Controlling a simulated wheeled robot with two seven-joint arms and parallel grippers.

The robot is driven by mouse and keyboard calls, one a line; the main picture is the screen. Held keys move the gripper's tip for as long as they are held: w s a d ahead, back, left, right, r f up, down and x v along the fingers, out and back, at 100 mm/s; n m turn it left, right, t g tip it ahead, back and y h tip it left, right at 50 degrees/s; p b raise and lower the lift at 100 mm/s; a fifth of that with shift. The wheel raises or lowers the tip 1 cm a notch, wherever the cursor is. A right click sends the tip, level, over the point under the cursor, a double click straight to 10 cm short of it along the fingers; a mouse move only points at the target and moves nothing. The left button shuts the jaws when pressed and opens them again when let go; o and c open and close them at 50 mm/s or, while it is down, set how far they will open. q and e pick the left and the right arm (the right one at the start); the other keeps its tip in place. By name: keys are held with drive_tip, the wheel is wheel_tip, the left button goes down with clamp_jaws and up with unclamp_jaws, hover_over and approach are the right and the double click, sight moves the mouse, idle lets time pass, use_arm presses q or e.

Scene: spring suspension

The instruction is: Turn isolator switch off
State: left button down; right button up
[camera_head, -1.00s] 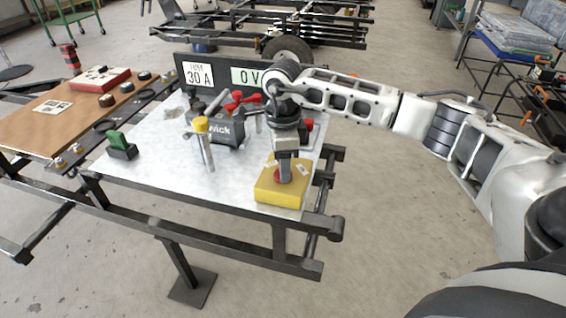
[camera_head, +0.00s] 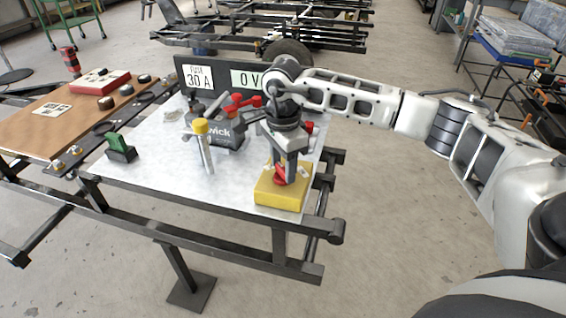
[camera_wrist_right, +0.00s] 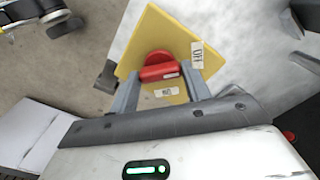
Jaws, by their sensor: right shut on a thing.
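The isolator switch is a yellow box (camera_head: 282,196) with a red rotary knob (camera_head: 280,176), on the front right corner of the metal-topped bench. My right gripper (camera_head: 284,172) points down at it, its fingers on either side of the knob and shut on it. In the right wrist view the red knob (camera_wrist_right: 160,70) lies between the two fingers (camera_wrist_right: 160,92) of the gripper. An OFF label (camera_wrist_right: 196,55) is to the right of the knob there, and another small label, hard to read, is below it. My left gripper is not in view.
A yellow-topped post (camera_head: 203,145) and a grey device with red levers (camera_head: 228,128) stand left of the switch. A green-handled part (camera_head: 121,148) is at the left of the metal top (camera_head: 170,175). A dark sign panel (camera_head: 217,76) stands at the back.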

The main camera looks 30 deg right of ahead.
sight(283, 168)
drive_tip(key=shift+r, duration=0.1)
drive_tip(key=o, duration=1)
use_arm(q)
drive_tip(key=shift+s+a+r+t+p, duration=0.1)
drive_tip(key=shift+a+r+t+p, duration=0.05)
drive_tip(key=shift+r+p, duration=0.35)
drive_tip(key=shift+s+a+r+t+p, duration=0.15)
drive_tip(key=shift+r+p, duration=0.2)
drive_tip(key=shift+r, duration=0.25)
use_arm(e)
wheel_tip(283, 168, up, 16)
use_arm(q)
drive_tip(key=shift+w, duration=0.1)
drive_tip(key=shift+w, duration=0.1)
